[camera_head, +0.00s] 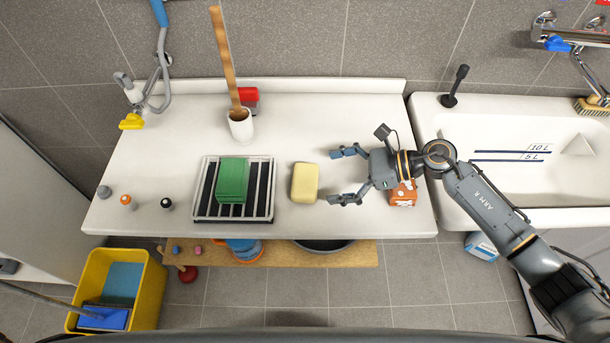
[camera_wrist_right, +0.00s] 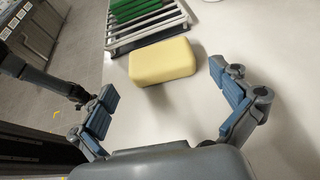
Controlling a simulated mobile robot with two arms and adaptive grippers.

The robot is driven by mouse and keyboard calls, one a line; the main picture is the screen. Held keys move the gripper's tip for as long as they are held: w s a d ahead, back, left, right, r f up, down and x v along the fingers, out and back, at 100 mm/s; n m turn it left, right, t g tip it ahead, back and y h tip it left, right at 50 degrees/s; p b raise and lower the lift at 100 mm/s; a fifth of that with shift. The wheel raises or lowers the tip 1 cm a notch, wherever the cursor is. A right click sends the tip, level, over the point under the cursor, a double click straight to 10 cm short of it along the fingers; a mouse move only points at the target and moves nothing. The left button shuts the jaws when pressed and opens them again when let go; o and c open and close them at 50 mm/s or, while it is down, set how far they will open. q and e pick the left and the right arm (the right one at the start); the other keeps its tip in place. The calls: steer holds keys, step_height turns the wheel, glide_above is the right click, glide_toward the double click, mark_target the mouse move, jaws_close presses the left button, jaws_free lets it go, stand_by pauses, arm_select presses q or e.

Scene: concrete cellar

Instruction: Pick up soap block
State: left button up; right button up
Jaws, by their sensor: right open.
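The soap block (camera_head: 305,182), pale yellow with rounded edges, lies flat on the white counter, just right of a slatted rack. It also shows in the right wrist view (camera_wrist_right: 163,61). My right gripper (camera_head: 336,177) is open and empty, just right of the soap. Its fingers point left toward it, one on the far side and one on the near side, with a gap to the block. In the right wrist view the soap lies ahead of the open fingers (camera_wrist_right: 162,82). A dark arm, which seems to be my left, shows at the left; its gripper (camera_wrist_right: 80,95) is small and unclear.
The slatted rack (camera_head: 202,210) holds a green block (camera_head: 232,180). A white cup (camera_head: 240,125) with a wooden handle stands behind it. An orange box (camera_head: 403,194) sits beneath my right wrist. A sink (camera_head: 500,125) adjoins at right. The counter (camera_head: 320,115) behind the soap is clear.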

mark_target(311, 179)
steer(key=shift+w+a+f, duration=0.1)
steer(key=shift+a+f, duration=0.1)
steer(key=shift+a, duration=0.3)
steer(key=shift+w+a+f, duration=0.1)
steer(key=shift+a, duration=0.05)
steer(key=shift+a+p, duration=0.85)
steer(key=shift+p, duration=0.15)
steer(key=p+x, duration=0.1)
steer(key=x, duration=0.1)
steer(key=shift+a+f, duration=0.2)
steer(key=shift+a, duration=0.05)
steer(key=shift+a+f, duration=0.35)
steer(key=shift+a, duration=0.1)
arm_select(q)
steer(key=r, duration=0.1)
steer(key=w+r, duration=0.2)
steer(key=shift+r, duration=0.35)
arm_select(e)
steer(key=c, duration=1)
steer(key=shift+r, duration=0.1)
steer(key=shift+c, duration=0.2)
